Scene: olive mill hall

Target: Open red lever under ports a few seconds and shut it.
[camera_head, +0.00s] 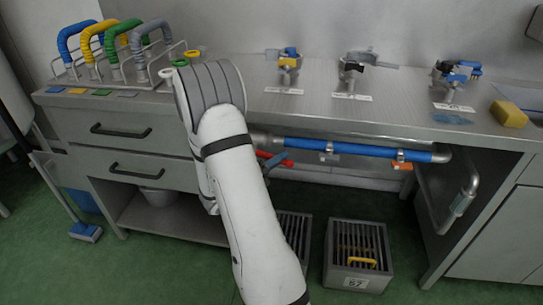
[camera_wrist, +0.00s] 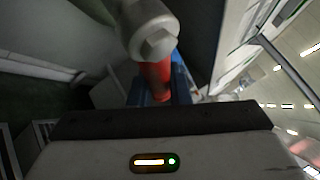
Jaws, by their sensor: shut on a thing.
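A red lever (camera_wrist: 155,80) shows in the wrist view, running from a grey metal valve body with a hex nut (camera_wrist: 152,40) towards my gripper (camera_wrist: 158,92). Blue finger parts lie on both sides of the lever, and my gripper is shut on it. In the head view, red parts of the lever (camera_head: 287,162) show just right of my arm, below the counter edge, near the left end of a blue pipe (camera_head: 350,148). My arm hides most of the valve there. Three metal port fittings, the left (camera_head: 287,62), middle (camera_head: 354,68) and right (camera_head: 452,76), stand on the counter.
An orange lever (camera_head: 403,166) and a small blue lever (camera_head: 329,157) hang from the pipe. A crate (camera_head: 345,283) with a yellow handle stands on the green floor, beside a grated box (camera_head: 294,232). A rack with coloured handles (camera_head: 115,66) and a yellow sponge (camera_head: 509,113) are on the counter.

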